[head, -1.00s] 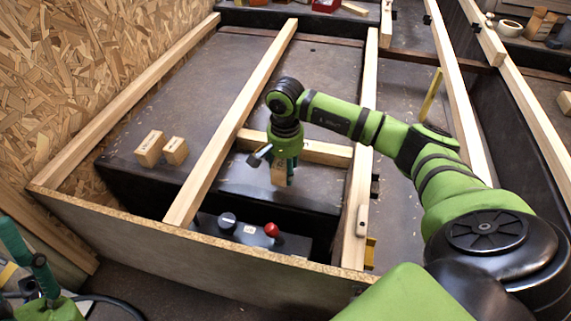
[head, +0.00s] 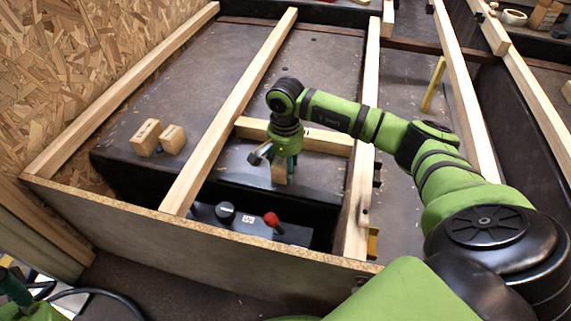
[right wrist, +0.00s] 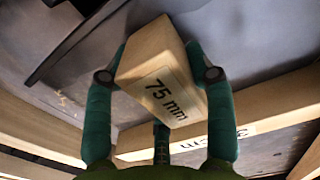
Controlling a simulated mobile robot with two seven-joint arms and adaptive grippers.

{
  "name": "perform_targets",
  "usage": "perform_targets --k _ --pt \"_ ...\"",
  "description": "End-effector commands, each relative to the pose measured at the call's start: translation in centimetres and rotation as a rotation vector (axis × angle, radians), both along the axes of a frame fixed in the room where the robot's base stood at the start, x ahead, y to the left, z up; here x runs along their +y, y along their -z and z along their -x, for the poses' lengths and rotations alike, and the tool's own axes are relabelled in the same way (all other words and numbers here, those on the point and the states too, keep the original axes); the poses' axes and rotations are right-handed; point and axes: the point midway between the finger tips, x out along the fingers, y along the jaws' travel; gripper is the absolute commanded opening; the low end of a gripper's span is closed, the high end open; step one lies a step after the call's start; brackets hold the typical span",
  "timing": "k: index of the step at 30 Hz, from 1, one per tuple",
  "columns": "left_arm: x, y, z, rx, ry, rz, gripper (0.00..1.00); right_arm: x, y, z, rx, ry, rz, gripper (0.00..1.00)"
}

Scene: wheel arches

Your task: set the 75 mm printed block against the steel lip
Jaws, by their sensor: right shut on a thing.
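My right gripper (head: 284,168) points down over the dark steel surface (head: 235,165), between two long wooden rails. It is shut on the 75 mm printed block (right wrist: 160,75), a wooden block whose "75 mm" label reads clearly in the right wrist view. In the head view the block (head: 279,173) shows only in part below the fingers. I cannot tell whether it touches the surface. A dark raised strip (right wrist: 85,40) at the upper left of the wrist view may be the steel lip; a gap separates it from the block. My left gripper is not clearly in view.
Two more wooden blocks (head: 146,137) (head: 172,139) stand on the surface left of the rail (head: 232,105). A wooden crosspiece (head: 310,140) lies just behind my gripper. A dark box with a red knob (head: 272,222) sits below the near edge, behind the front board (head: 150,228).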

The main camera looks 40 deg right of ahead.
Motion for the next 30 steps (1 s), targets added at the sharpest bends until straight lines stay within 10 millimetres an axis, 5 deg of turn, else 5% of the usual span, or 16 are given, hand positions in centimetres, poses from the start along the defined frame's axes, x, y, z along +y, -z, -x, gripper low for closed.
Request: perform_targets --k 10,11,12,13,24,30 --pt "0.0 0.1 0.0 0.001 0.001 0.000 0.40 0.0 0.1 0.0 0.000 0.000 0.000 0.21" --pt "0.0 0.1 0.0 0.001 0.001 0.000 0.40 0.0 0.1 0.0 0.000 0.000 0.000 0.63" --pt "0.0 0.1 0.0 0.001 0.001 0.000 0.40 0.0 0.1 0.0 0.000 0.000 0.000 0.79" --pt "0.0 0.1 0.0 0.001 0.001 0.000 0.40 0.0 0.1 0.0 0.000 0.000 0.000 0.83" --pt "0.1 0.0 0.0 -0.004 -0.001 0.002 0.40 0.0 -0.1 0.0 0.000 0.000 0.000 0.83" --pt "0.0 0.0 0.0 -0.002 -0.001 0.001 0.40 -0.1 -2.7 -0.1 -0.005 -0.001 0.001 0.83"
